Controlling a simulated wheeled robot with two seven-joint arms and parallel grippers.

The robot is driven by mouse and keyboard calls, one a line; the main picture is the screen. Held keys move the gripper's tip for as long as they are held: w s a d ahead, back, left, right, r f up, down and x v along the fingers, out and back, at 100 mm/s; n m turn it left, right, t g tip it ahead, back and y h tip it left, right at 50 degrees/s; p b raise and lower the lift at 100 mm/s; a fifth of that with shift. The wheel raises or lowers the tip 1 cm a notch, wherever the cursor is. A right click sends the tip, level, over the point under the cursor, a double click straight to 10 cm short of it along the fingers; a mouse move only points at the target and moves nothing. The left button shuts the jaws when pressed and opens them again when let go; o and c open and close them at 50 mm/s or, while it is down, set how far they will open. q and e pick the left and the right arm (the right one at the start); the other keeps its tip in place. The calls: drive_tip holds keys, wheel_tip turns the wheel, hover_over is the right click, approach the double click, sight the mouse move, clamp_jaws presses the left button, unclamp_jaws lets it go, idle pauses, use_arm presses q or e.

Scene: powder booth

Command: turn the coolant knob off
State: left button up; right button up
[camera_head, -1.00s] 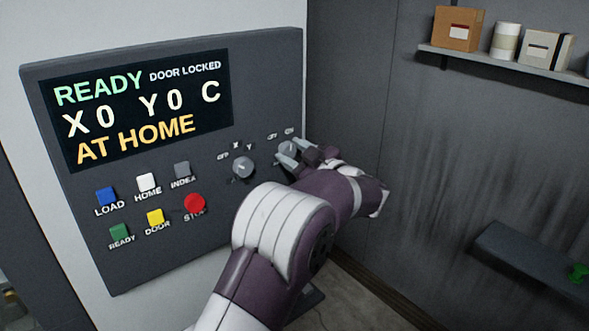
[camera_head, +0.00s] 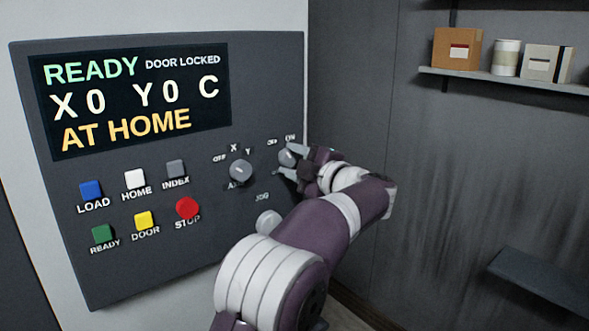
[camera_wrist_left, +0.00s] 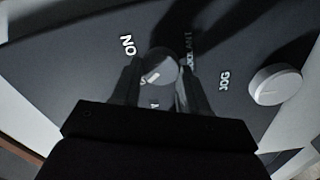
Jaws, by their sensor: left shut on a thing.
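The coolant knob (camera_head: 287,157) is a small grey round knob at the right edge of the dark control panel (camera_head: 120,270), with OFF and ON printed above it. My left gripper (camera_head: 291,162) is at the knob, one finger above and one below, shut on it. In the left wrist view the knob (camera_wrist_left: 161,68) sits between the two dark fingers, with a light mark on its face. The ON label and part of the coolant label show beside it. The knob's exact setting is hard to read. My right gripper is not in view.
An axis selector knob (camera_head: 240,171) is left of the coolant knob. The jog knob (camera_head: 268,222) is below, near my forearm; it also shows in the left wrist view (camera_wrist_left: 275,85). A red stop button (camera_head: 187,208) is further left. A shelf (camera_head: 500,81) holds boxes.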

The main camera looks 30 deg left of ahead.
use_arm(q)
drive_tip(key=shift+f, duration=0.15)
idle(0.4)
drive_tip(key=o, duration=1.1)
drive_tip(key=shift+w, duration=0.1)
drive_tip(key=shift+c, duration=0.2)
drive_tip(key=b+v, duration=0.3)
drive_tip(key=v, duration=0.9)
drive_tip(key=shift+d+b, duration=0.3)
